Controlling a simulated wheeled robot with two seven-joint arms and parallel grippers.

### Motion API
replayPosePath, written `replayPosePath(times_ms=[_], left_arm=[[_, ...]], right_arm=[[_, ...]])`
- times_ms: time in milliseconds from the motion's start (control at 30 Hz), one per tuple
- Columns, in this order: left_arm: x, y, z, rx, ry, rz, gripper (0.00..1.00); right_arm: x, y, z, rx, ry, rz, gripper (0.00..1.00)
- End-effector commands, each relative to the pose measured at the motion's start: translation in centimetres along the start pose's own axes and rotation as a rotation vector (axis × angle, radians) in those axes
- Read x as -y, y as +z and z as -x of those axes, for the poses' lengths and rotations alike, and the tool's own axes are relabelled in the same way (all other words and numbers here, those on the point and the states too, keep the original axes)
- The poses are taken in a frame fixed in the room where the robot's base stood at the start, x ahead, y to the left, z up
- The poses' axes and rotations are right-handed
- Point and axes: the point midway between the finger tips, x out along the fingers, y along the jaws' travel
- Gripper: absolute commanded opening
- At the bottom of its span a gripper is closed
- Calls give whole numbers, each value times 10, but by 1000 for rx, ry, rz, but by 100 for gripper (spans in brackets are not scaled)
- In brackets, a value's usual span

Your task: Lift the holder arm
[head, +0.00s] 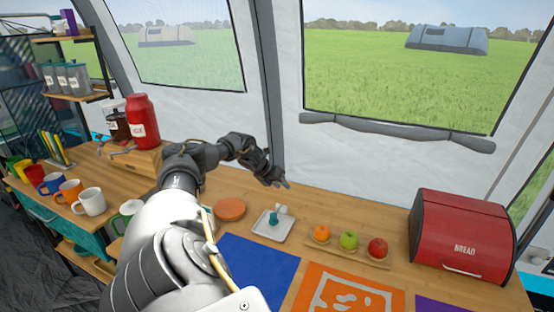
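I cannot pick out a holder arm with certainty in the head view. My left arm reaches up from the bottom and bends over the wooden counter. My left gripper (280,183) is above the back of the counter, near the tent wall. It is small and dark here, and I cannot tell whether its fingers are apart. Nothing is visible between them. A white tray (267,232) with a small teal item (273,217) and a white item (281,209) is just in front of and below the gripper. My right gripper is not in view.
An orange plate (230,209) lies left of the tray. Fruit sits on a wooden board (373,261) right of it. A red bread box (463,235) stands at the right. Several mugs, a red jar (142,121) and a shelf (75,97) are at the left. Colored mats lie in front.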

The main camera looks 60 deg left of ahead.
Motion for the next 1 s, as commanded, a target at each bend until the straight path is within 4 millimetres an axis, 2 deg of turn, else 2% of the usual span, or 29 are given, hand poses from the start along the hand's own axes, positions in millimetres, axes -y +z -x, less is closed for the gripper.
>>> replayPosePath(times_ms=[100, 333, 467, 833, 1000], left_arm=[[0, 0, 0, 0, -2, 0, 46], [-2, -1, 2, 0, 0, 1, 46], [-3, -2, 10, 0, 2, 0, 46], [-3, -2, 73, 0, 5, -4, 46], [-2, -2, 96, 0, 2, -2, 46]], right_arm=[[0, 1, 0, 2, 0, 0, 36], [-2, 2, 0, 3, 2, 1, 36], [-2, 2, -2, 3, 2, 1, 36], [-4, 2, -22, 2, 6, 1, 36], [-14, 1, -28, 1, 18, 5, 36]])
